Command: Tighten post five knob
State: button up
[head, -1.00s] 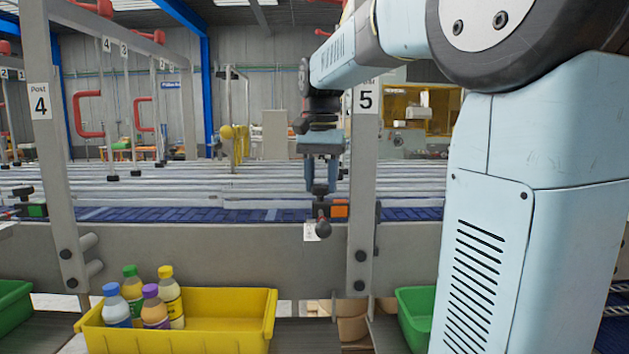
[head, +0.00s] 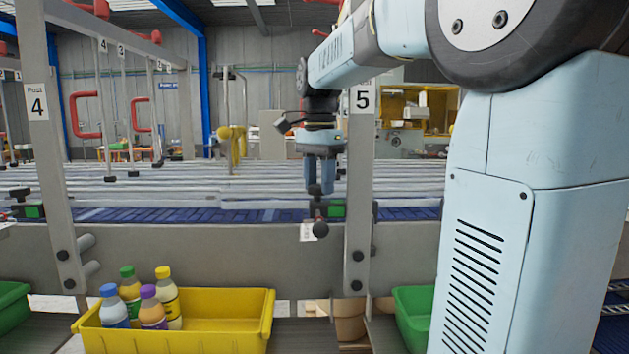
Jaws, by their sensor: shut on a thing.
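Post five (head: 361,200) is a grey upright with a "5" label, right of centre. At its left, on the rail, is a clamp with a dark knob (head: 315,189) on top and a black ball end (head: 320,230) lower down. A small indicator (head: 337,211) beside it shows green. My gripper (head: 320,187) points straight down from above and is shut on the dark knob. The fingers partly hide the knob.
Post four (head: 48,150) stands at left with a similar clamp and a green indicator (head: 33,212). A yellow bin (head: 235,310) with several bottles sits below the rail. A green bin (head: 413,310) is right of post five. The blue conveyor (head: 260,215) runs behind.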

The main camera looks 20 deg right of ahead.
aim_at(317, 185)
jog(key=shift+w+a+r, duration=0.1)
jog(key=shift+w+a, duration=0.05)
jog(key=shift+a, duration=0.15)
jog(key=o, duration=0.8)
jog(key=shift+w, duration=0.1)
jog(key=shift+o, duration=1.3)
jog(key=shift+d, duration=0.1)
notch_tip(317, 185, up, 14)
jog(key=shift+f, duration=0.25)
